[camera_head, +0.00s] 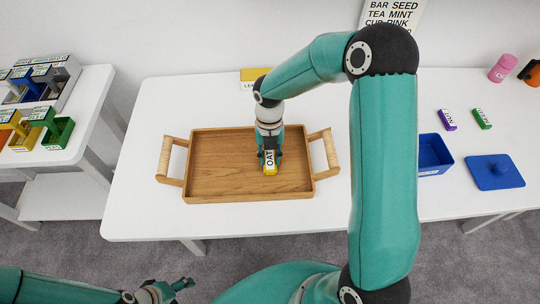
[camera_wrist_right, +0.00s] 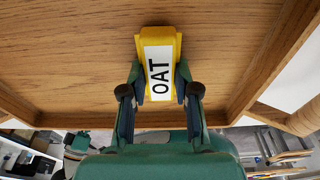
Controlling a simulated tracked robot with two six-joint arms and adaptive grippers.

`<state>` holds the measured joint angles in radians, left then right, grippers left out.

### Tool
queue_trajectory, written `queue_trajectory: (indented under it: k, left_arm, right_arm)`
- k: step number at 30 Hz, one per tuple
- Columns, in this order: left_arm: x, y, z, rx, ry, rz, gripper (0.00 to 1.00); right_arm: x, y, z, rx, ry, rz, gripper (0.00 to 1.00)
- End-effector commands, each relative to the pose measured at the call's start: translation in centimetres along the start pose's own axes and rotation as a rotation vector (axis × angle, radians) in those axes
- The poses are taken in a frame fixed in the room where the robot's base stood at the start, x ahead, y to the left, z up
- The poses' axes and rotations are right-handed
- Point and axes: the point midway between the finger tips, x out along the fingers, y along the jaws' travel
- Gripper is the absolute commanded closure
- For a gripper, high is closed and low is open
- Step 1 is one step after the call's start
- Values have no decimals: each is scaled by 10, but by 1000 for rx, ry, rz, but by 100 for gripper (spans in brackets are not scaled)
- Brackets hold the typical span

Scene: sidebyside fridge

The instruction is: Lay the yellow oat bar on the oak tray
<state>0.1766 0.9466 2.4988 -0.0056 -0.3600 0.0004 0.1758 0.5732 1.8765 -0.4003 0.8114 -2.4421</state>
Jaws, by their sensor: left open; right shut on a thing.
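The oak tray (camera_head: 225,172) lies on the white table, with a handle at its left and right ends. The yellow oat bar (camera_head: 270,169), with a white OAT label, is inside the tray outline, right of its middle. My right gripper (camera_head: 270,155) is shut on the oat bar. In the right wrist view the oat bar (camera_wrist_right: 158,48) stands between the two fingertips (camera_wrist_right: 160,85), against the tray's wooden floor (camera_wrist_right: 80,60). I cannot tell if it touches the floor. My left gripper (camera_head: 178,287) is open and empty, low in front of the table.
A yellow box (camera_head: 253,74) stands behind the tray. A blue bin (camera_head: 434,153), a blue lid (camera_head: 494,171), a purple bar (camera_head: 447,120) and a green bar (camera_head: 481,119) are to the right. A side table (camera_head: 60,150) holds coloured holders at left. The table left of the tray is clear.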

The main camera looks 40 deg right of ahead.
Motion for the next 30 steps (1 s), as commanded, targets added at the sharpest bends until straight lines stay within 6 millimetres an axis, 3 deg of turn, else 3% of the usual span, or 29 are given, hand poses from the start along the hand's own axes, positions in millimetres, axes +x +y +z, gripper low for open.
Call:
queue_trajectory:
  k: [2, 3, 7, 20, 25, 30]
  left_arm:
    - [1, 0, 0, 0, 0, 0, 34]
    - [2, -1, 0, 0, 0, 0, 34]
    - [1, 0, 0, 0, 0, 0, 34]
    - [0, 0, 0, 0, 0, 0, 34]
    - [2, -1, 0, 0, 0, 0, 34]
    - [4, -2, 0, 0, 0, 0, 34]
  right_arm:
    - [1, 0, 0, 0, 0, 0, 99]
    - [2, 0, 0, 0, 0, 0, 68]
    - [1, 0, 0, 0, 0, 0, 47]
    - [-5, 0, 0, 0, -1, 0, 45]
    - [-28, 1, 1, -1, -5, 2, 45]
    - [-62, 1, 1, -1, -6, 2, 45]
